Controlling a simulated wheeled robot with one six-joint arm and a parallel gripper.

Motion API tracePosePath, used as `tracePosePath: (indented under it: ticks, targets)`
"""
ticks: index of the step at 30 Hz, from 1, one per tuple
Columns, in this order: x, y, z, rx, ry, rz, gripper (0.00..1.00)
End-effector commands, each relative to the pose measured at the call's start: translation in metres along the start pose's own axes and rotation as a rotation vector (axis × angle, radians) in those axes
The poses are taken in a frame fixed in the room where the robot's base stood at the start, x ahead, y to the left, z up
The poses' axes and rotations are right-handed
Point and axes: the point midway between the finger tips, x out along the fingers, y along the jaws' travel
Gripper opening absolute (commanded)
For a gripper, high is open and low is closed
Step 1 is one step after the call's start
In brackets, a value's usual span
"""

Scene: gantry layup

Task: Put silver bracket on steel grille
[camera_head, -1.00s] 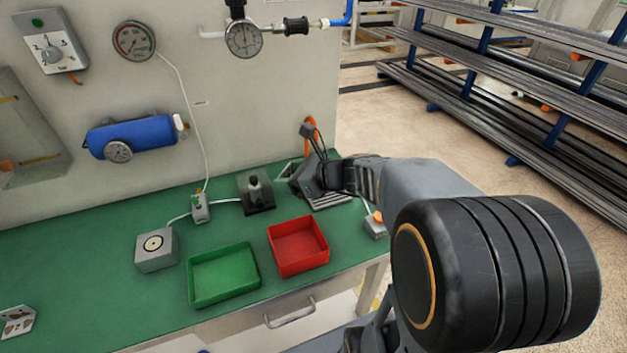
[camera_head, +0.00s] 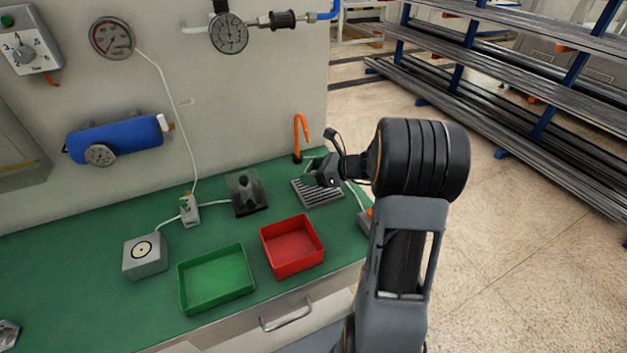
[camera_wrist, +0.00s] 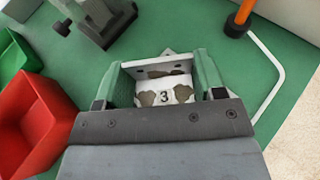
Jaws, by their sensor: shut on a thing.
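The silver bracket (camera_wrist: 165,94), a pale metal piece with dark patches and a "3" on it, sits between the two fingers of my gripper (camera_wrist: 163,74) in the wrist view. The fingers are shut on it. The steel grille (camera_head: 322,196), a slatted grey plate, lies on the green bench near its right end in the head view. My gripper (camera_head: 318,172) is over the grille's back part and partly covers it. I cannot tell the gap between bracket and grille. The grille is not visible in the wrist view.
A red tray (camera_head: 291,261) and a green tray (camera_head: 183,289) stand at the bench's front. A dark fixture (camera_head: 246,196) is left of the grille.

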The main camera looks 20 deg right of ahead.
Motion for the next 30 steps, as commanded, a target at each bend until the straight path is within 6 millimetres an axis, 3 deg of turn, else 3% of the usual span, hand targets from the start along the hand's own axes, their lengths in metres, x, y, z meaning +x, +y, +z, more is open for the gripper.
tracePosePath:
  ticks: [12, 24, 25, 30]
  targets:
    - [0.013, -0.006, -0.035, 0.002, 0.0, -0.001, 0.4]
    - [0.015, -0.005, -0.039, 0.0, 0.0, -0.001, 0.4]
    - [0.015, -0.005, -0.039, 0.0, 0.0, -0.001, 0.64]
    - [0.014, -0.005, -0.038, 0.0, 0.0, -0.001, 0.81]
